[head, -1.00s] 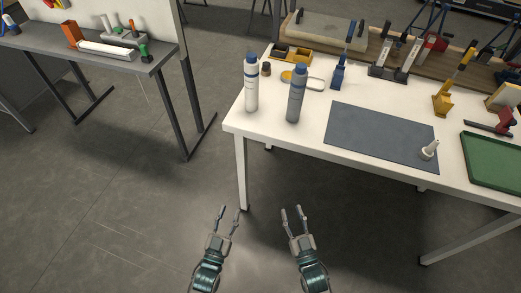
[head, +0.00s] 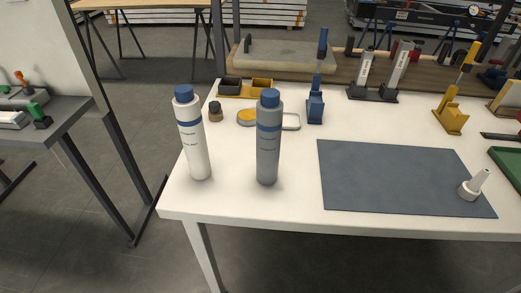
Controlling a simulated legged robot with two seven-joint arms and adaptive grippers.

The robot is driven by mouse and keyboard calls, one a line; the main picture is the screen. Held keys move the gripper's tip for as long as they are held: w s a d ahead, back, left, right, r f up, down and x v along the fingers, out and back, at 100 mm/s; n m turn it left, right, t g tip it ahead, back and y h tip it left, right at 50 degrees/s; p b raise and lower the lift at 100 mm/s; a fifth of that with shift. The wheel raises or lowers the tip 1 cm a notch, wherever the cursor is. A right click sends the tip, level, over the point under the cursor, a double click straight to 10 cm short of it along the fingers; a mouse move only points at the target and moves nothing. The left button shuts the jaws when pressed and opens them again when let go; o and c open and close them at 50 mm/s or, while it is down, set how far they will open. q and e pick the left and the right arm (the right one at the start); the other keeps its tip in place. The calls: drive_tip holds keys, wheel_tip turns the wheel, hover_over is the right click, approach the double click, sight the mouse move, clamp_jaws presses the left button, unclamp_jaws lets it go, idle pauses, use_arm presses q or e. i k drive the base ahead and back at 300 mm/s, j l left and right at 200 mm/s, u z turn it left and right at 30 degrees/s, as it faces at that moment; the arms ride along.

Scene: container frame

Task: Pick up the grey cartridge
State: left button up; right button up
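The grey cartridge (head: 268,140) stands upright on the white table (head: 260,205), near its front left part. Neither of my grippers shows in the head view now.
A dark grey mat (head: 390,178) lies right of the grey cartridge, with a white nozzle (head: 474,186) at its right end. Behind the cartridges are a small brown jar (head: 215,112), a yellow round tin (head: 248,117) and a blue tool (head: 316,105). A green tray (head: 508,165) is at the right edge.

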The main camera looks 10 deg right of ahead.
sight(269, 120)
drive_tip(key=j+z, duration=0.25)
drive_tip(key=j, duration=0.45)
drive_tip(key=j+z, duration=0.25)
drive_tip(key=j, duration=0.5)
